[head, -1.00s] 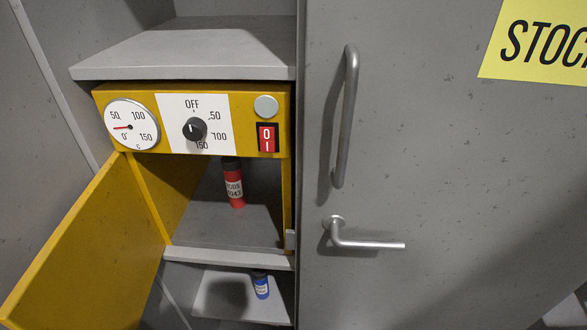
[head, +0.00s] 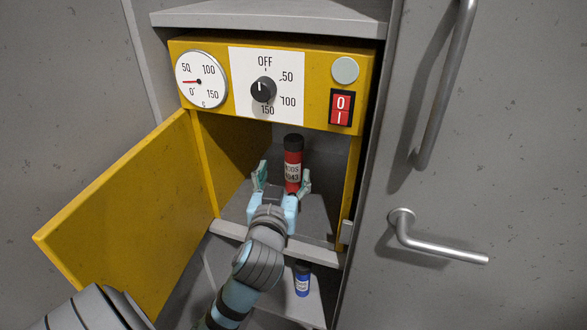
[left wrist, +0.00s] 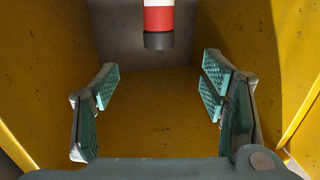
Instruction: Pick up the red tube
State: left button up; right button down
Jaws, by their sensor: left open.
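The red tube (head: 293,158) has a black cap and a white printed label. It stands upright inside the yellow box, on the grey shelf. In the left wrist view the tube (left wrist: 158,14) shows at the top, between and beyond the fingertips. My left gripper (head: 282,180) is open at the box's mouth, with one finger to each side of the tube in the head view. In the left wrist view the open gripper (left wrist: 162,82) has nothing between its pads. The tube's lower end is partly hidden by the gripper in the head view. My right gripper is not in view.
The yellow door (head: 125,215) stands open on the left. The yellow panel (head: 318,75) with dial, knob and switch is above the opening. A blue tube (head: 302,280) stands on the shelf below. A grey cabinet door with a lever handle (head: 440,248) is on the right.

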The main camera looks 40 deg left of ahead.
aim_at(292, 145)
pick_arm(q)
jog(key=x, duration=0.9)
jog(key=b+x, duration=0.1)
jog(key=x, duration=0.4)
jog(key=shift+w+r, duration=0.3)
jog(key=shift+r, duration=0.05)
jog(key=shift+s, duration=0.1)
grip_shut()
